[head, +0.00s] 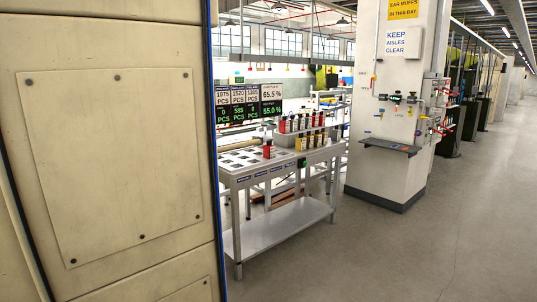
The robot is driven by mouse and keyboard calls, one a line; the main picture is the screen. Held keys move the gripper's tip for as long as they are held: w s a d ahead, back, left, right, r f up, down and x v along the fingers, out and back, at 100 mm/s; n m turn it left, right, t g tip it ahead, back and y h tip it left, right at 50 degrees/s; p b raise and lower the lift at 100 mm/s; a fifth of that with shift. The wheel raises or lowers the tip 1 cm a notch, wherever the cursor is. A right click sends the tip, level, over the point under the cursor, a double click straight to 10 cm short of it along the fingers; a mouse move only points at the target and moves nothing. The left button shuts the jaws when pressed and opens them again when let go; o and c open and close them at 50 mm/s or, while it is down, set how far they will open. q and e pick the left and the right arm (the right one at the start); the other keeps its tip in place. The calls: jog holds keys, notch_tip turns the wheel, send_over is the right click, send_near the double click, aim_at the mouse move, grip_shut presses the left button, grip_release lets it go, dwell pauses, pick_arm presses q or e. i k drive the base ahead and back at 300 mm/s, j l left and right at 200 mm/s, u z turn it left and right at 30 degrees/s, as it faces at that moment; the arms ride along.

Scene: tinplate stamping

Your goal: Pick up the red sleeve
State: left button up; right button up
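A small red item (268,150) with a pale label stands upright, apart from the others, on the left part of a grey metal workbench (258,176). It may be the red sleeve, but it is too small to be sure. More red items (283,125) stand in a row with dark ones on a raised shelf at the back of the bench. Yellow-and-dark items (299,143) stand in front of that row. Neither of my grippers is in view, and nothing red is near the camera.
A large cream cabinet panel (110,160) fills the left, close by, and cuts off the bench's left side. A white pillar (397,100) with a small shelf (390,147) stands right of the bench. Grey floor (400,250) is clear in front and along the right aisle.

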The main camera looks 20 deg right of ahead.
aim_at(270, 149)
jog(key=i+l+z, duration=0.3)
jog(key=i, duration=0.2)
jog(key=i+z, duration=0.3)
jog(key=i, duration=0.2)
jog(key=i+l+z, duration=0.1)
jog(key=i+z, duration=0.35)
jog(key=i, duration=0.35)
jog(key=i+j+z, duration=0.15)
jog(key=i+z, duration=0.25)
jog(key=i, duration=0.4)
jog(key=i+u, duration=0.35)
jog(key=i+l+u, duration=0.15)
jog(key=u, duration=0.25)
jog(key=i+l+u, duration=0.35)
jog(key=j, duration=0.1)
